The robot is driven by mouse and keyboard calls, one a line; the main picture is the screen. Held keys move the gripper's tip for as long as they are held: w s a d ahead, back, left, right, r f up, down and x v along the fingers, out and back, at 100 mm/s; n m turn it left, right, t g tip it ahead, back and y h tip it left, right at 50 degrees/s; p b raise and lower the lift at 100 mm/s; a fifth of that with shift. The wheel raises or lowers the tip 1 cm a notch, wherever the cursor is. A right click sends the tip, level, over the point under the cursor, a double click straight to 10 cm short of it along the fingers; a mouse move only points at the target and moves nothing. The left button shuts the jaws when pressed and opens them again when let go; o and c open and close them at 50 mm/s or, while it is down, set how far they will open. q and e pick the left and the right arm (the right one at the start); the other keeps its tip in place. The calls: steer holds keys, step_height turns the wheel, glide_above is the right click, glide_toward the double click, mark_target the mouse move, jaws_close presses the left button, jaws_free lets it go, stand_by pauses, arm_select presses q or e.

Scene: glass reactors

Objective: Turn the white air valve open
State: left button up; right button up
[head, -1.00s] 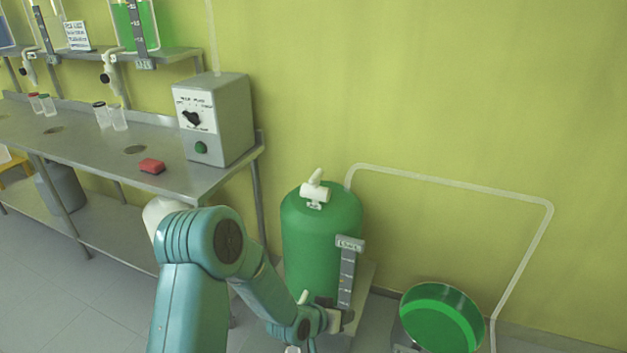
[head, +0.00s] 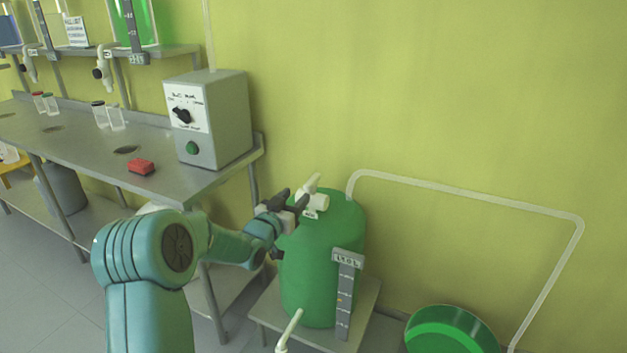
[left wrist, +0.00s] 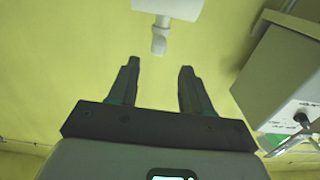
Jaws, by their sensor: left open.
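The white air valve (head: 315,204) sits on top of the green tank (head: 322,265), its white handle tilted up. My left gripper (head: 291,199) is open and empty just left of the valve in the head view. In the left wrist view the valve (left wrist: 166,8) is at the top, with its handle (left wrist: 159,40) pointing down toward the gap between the two open fingers (left wrist: 158,75). The handle appears to be beyond the fingertips, not between them. My right gripper is not in view.
A grey control box (head: 228,120) with a black knob stands on the metal bench (head: 75,150) at left, near a red block (head: 141,167). A clear pipe (head: 450,193) runs along the wall to the right. A green round basin (head: 450,330) is at lower right.

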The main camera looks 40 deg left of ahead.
mark_target(312, 178)
arm_select(q)
steer(key=x, duration=1.1)
steer(key=shift+d+p, duration=0.15)
steer(key=shift+p, duration=0.2)
steer(key=shift+c, duration=0.3)
steer(key=shift+f, duration=0.1)
jaws_close()
